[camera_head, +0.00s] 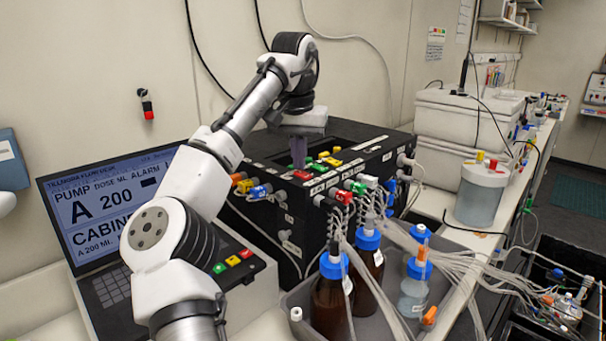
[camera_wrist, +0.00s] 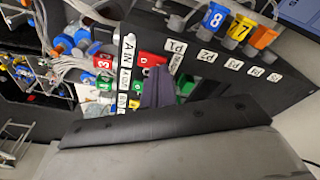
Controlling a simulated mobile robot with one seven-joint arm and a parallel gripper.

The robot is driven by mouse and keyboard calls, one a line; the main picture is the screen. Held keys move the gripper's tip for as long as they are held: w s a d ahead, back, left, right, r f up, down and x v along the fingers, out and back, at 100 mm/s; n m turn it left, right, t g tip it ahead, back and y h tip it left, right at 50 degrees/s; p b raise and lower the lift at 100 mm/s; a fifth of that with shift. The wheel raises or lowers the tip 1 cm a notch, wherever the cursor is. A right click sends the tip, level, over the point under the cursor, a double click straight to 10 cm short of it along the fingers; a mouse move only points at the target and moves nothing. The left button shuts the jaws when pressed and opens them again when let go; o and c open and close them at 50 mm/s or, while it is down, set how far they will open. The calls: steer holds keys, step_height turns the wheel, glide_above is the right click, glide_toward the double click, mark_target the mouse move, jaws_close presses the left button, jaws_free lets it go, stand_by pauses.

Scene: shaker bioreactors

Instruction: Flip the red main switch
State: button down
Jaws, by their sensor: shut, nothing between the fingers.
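Several red parts are in view, and I cannot tell from lettering which is the main switch. One red block (camera_head: 302,175) sits on top of the black box (camera_head: 285,215), among green and yellow ones. In the wrist view a red block (camera_wrist: 148,60) shows just beyond my fingers, which partly cover it. My gripper (camera_head: 298,166) points down over the box top, shut and empty, its tips close to the red block; contact cannot be told. It also shows in the wrist view (camera_wrist: 158,76). Another red part (camera_head: 147,106) hangs on the wall, and a red button (camera_head: 246,253) is on a panel.
Brown bottles (camera_head: 330,295) with blue caps and many tubes crowd the box's front right. Coloured numbered connectors (camera_head: 260,190) stick out of its side. White bins (camera_head: 470,125) and a clear jar (camera_head: 482,195) stand at right.

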mark_target(299, 172)
steer(key=shift+f, duration=0.4)
step_height(299, 172, up, 2)
steer(key=shift+r+p, duration=0.25)
steer(key=shift+p, duration=0.7)
steer(key=shift+r, duration=2.25)
